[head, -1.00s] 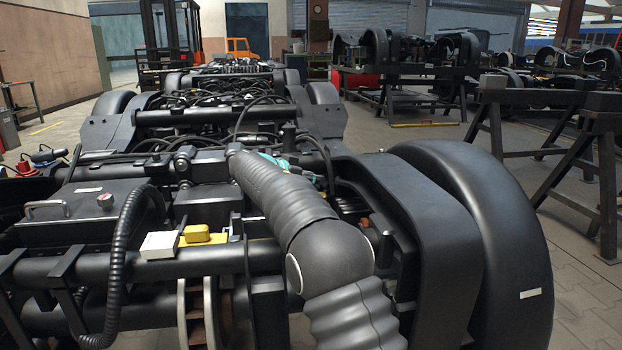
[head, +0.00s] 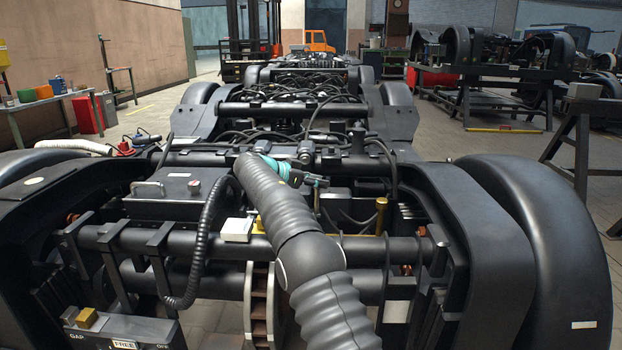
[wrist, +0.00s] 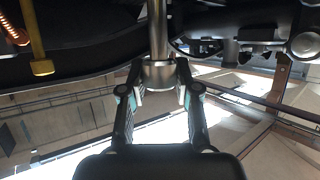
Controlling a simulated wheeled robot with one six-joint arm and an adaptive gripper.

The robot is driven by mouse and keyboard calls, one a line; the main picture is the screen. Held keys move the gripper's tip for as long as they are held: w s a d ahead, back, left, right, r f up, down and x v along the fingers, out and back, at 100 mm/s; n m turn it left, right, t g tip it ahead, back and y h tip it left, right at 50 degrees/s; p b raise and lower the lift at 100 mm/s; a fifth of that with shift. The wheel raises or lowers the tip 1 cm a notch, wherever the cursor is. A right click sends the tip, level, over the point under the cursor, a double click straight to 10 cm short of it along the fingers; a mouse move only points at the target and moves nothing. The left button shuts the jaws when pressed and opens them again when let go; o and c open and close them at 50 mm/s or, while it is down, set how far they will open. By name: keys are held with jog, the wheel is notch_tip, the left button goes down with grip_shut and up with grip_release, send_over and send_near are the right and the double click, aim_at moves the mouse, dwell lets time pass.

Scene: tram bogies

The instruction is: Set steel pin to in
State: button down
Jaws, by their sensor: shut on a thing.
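In the wrist view my gripper (wrist: 157,88) is shut on the steel pin (wrist: 157,30), a grey upright rod with a wider collar between the fingertips. The pin's far end runs out of the top of the picture, so I cannot tell whether it sits in a hole. In the head view my gripper (head: 322,182) is small, at the end of my grey arm, above the dark frame of the near bogie (head: 370,248).
A brass-coloured pin (head: 381,215) stands right of my gripper; a similar one (wrist: 40,50) shows in the wrist view. A white box (head: 237,230) sits on the cross tube. Wheel covers (head: 540,240) flank the bogie.

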jog(key=shift+a+r, duration=0.1)
jog(key=shift+a, duration=0.1)
jog(key=c, duration=0.8)
grip_release()
jog(key=shift+a, duration=0.2)
jog(key=shift+d, duration=0.1)
jog(key=v, duration=1.2)
jog(key=shift+d+f, duration=0.1)
jog(key=shift+f, duration=0.15)
jog(key=x, duration=1.1)
jog(key=shift+w+d, duration=0.2)
jog(key=shift+d, duration=0.15)
